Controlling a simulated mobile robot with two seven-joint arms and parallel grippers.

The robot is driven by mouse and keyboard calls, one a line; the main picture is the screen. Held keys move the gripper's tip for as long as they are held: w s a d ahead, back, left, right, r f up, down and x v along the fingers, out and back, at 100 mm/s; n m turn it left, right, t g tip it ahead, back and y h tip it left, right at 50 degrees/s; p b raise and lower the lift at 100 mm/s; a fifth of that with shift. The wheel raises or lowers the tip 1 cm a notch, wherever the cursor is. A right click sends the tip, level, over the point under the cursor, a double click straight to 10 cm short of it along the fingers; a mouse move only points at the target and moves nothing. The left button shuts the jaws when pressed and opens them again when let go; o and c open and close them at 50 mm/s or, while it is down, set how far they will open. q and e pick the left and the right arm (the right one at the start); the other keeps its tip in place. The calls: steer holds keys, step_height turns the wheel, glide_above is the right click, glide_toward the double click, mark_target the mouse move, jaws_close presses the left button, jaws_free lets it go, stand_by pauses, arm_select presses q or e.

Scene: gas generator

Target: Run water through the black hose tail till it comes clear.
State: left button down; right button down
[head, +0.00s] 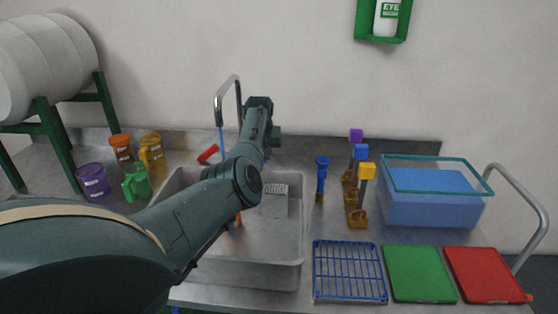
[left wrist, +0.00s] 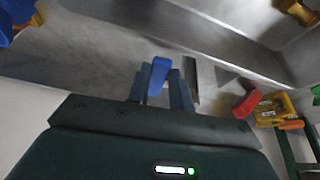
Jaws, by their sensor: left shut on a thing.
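The tall metal faucet (head: 238,84) stands behind the steel sink (head: 275,265). A thin blue streak (head: 221,138) runs down below its spout; I cannot tell for sure that it is water. My left arm reaches across the sink to the faucet's right side, and its fingers are hidden in the head view. In the left wrist view my left gripper (left wrist: 160,88) is shut on a blue handle (left wrist: 159,72). A red handle (head: 208,153) lies left of the faucet and also shows in the left wrist view (left wrist: 245,106). I cannot make out the black hose tail. My right gripper is out of view.
Orange, yellow, green and purple mugs (head: 92,181) stand left of the sink. A blue funnel-like tool (head: 321,178), several colored-top items (head: 361,170), a blue tub (head: 430,210), a wire rack (head: 348,270), and green (head: 418,273) and red boards (head: 485,274) stand to the right.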

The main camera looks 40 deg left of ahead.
arm_select(q)
steer(key=shift+s+a+r+m+p, duration=0.1)
steer(key=shift+s+a+m+p, duration=0.1)
steer(key=shift+a+m+p, duration=0.25)
steer(key=shift+m, duration=0.25)
steer(key=c, duration=1.2)
jaws_free()
steer(key=shift+d, duration=0.1)
steer(key=shift+c, duration=0.2)
steer(key=v, duration=1.3)
steer(key=shift+s+a, duration=0.2)
steer(key=shift+h, duration=0.3)
